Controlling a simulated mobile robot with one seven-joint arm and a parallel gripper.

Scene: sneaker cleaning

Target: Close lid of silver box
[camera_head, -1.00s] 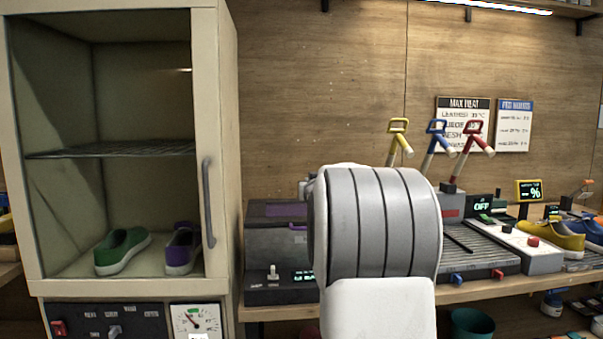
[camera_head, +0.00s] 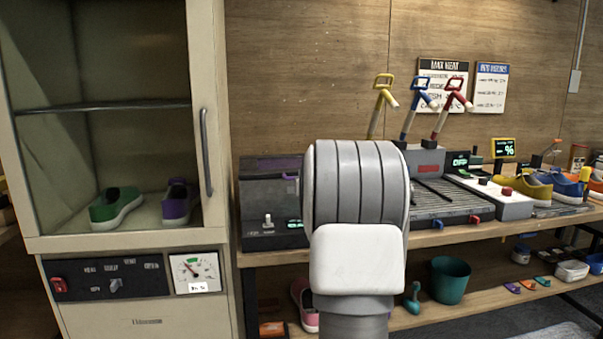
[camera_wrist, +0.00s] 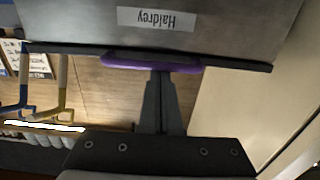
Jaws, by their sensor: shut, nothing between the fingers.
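The silver box (camera_head: 262,205) stands on the bench at the left, beside the cabinet, with my arm partly in front of it. In the wrist view its grey metal face (camera_wrist: 75,20) carries a white label reading "Haldrey", upside down. A purple handle (camera_wrist: 150,62) sits on the dark edge of this face and also shows in the head view (camera_head: 291,177). My gripper (camera_wrist: 161,75) is shut and empty, its fingertips at the handle; I cannot tell whether they touch. The head view does not clearly show how far the lid is open. My arm hides the gripper there.
A tall cream cabinet (camera_head: 220,140) with green and purple sneakers inside stands close to the left of the box. A grey slatted station (camera_head: 440,198) with yellow, blue and red-handled tools is to the right. A teal bin (camera_head: 450,280) sits on the shelf below.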

